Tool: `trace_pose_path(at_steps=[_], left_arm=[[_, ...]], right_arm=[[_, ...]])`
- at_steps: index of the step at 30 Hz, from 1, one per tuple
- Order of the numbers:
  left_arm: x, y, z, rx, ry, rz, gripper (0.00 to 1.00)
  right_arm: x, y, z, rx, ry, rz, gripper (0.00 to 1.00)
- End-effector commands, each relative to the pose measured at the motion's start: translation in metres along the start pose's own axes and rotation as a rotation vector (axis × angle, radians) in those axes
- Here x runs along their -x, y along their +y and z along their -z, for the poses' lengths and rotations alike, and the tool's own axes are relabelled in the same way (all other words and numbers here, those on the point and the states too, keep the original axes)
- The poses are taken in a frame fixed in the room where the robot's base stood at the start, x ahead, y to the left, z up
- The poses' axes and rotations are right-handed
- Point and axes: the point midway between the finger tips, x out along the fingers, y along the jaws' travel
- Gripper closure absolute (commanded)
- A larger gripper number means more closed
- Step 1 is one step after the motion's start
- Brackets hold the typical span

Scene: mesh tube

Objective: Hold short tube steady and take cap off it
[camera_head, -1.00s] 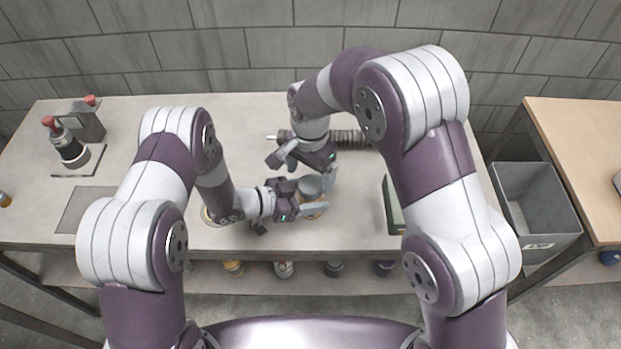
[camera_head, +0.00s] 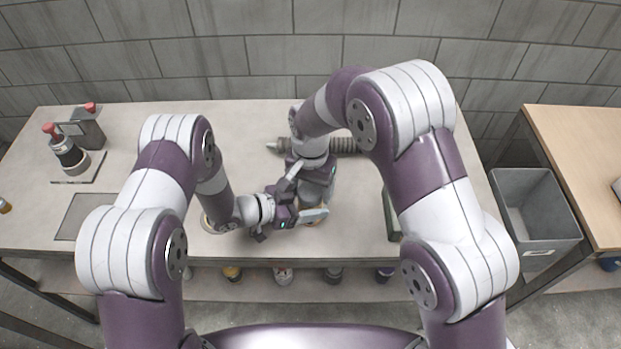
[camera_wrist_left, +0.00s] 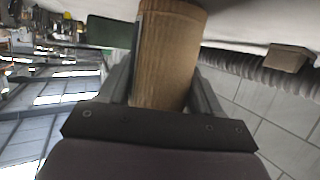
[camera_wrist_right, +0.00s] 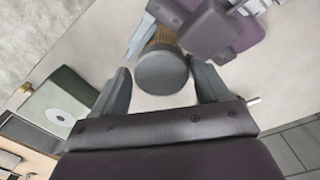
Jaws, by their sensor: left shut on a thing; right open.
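The short tube (camera_wrist_left: 168,55) is tan and ribbed and stands upright on the bench in the left wrist view. My left gripper (camera_head: 318,216) is shut on its side, one finger on each side of it. The grey round cap (camera_wrist_right: 162,72) sits on top of the tube in the right wrist view, with a little tan mesh (camera_wrist_right: 163,38) showing past it. My right gripper (camera_wrist_right: 160,95) is open above the cap, with its fingers to either side and a gap showing. In the head view my right gripper (camera_head: 314,190) hides most of the cap and tube.
A dark ribbed hose (camera_head: 345,145) lies behind my right gripper. A green box (camera_head: 391,213) stands on the bench to the right. A grey bin (camera_head: 537,215) is beyond the bench's right end. Red-topped devices (camera_head: 86,130) stand at the back left.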

Motion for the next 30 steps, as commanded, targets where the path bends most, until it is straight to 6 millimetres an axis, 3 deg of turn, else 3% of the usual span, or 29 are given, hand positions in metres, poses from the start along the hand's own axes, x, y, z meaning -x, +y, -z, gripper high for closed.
trace_pose_path(at_steps=[5, 9, 10, 13, 14, 15, 23, 30], left_arm=[[0.0, 0.0, 0.0, 0.0, 0.001, 0.0, 1.0], [0.0, 0.0, 0.0, 0.0, 0.001, 0.001, 1.0], [0.0, 0.0, 0.0, 0.0, 0.0, 0.001, 1.0], [0.0, -0.001, 0.0, 0.0, 0.0, 0.001, 1.0], [0.0, -0.001, 0.0, 0.0, 0.0, 0.001, 1.0], [0.0, -0.001, 0.0, 0.0, 0.0, 0.001, 1.0], [0.0, 0.0, 0.0, -0.001, 0.001, 0.0, 1.0], [0.0, 0.0, 0.0, 0.0, 0.0, -0.001, 1.0]], right_arm=[[0.0, 0.0, 0.0, 0.0, 0.0, 0.0, 0.25], [0.0, 0.0, 0.0, 0.0, 0.0, 0.0, 0.67], [0.0, 0.0, 0.0, 0.0, 0.0, -0.001, 0.73], [0.0, 0.0, 0.0, 0.0, -0.001, -0.001, 0.73], [0.0, 0.001, 0.0, -0.001, -0.001, -0.001, 0.27], [0.0, 0.001, 0.0, -0.001, -0.001, -0.001, 0.14], [0.002, 0.0, 0.0, 0.0, 0.0, 0.001, 0.11], [0.038, -0.001, 0.0, 0.0, 0.003, 0.004, 0.11]])
